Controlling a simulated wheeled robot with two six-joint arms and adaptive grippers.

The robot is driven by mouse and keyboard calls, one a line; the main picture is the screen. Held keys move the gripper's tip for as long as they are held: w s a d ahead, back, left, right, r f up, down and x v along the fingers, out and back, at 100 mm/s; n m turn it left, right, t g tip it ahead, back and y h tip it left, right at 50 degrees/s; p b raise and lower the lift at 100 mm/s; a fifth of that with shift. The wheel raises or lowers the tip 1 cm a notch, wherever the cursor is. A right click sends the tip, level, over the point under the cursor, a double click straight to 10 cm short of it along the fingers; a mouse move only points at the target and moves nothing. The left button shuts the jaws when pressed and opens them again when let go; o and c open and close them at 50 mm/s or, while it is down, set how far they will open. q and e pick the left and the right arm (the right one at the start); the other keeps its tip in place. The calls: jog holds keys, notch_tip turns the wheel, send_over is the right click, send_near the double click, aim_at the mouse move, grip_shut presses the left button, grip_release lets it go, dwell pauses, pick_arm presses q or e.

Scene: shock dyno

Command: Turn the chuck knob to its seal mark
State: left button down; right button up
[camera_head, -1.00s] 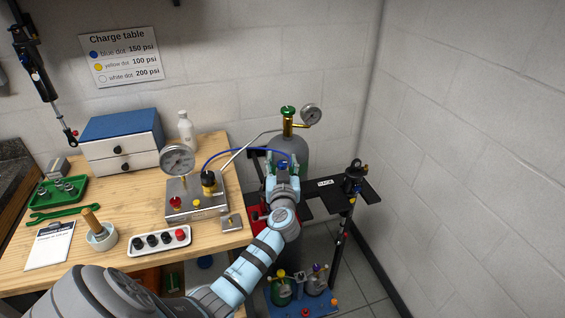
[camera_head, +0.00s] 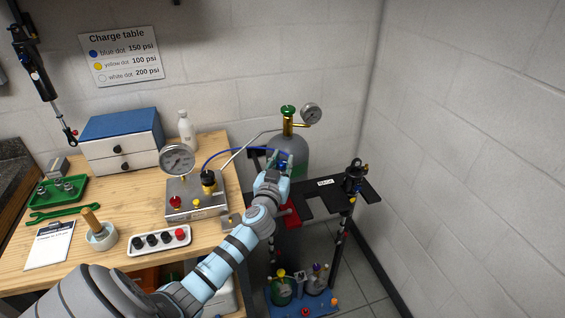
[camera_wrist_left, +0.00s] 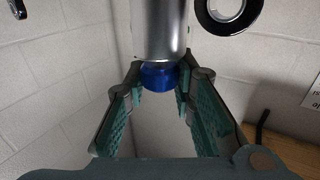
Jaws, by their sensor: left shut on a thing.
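The blue chuck knob (camera_wrist_left: 160,76) shows in the left wrist view at the end of a silver cylindrical body (camera_wrist_left: 159,30). My left gripper (camera_wrist_left: 160,80) has its two teal-padded fingers on either side of the knob and is shut on it. In the head view my left gripper (camera_head: 283,163) reaches to the chuck in front of the grey gas cylinder, at the end of the blue hose (camera_head: 232,150). Its fingers hide most of the knob there. The seal mark cannot be made out. My right gripper is not in view.
A grey cylinder (camera_head: 288,146) with a green-topped valve (camera_head: 288,111) and gauge stands behind the gripper. A metal block with a gauge (camera_head: 177,158) sits on the wooden bench to the left. A black shelf (camera_head: 318,200) lies to the right.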

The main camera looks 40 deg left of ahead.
pick_arm(q)
jog(key=shift+m+t+h, duration=0.7)
jog(key=shift+m+h, duration=0.8)
jog(key=shift+h, duration=0.7)
jog(key=c, duration=1.3)
grip_release()
jog(key=shift+s, duration=0.4)
jog(key=s, duration=0.3)
jog(key=s+d, duration=0.1)
jog(key=s, duration=0.3)
jog(key=s+d, duration=0.1)
jog(key=s, duration=0.3)
jog(key=shift+s, duration=0.1)
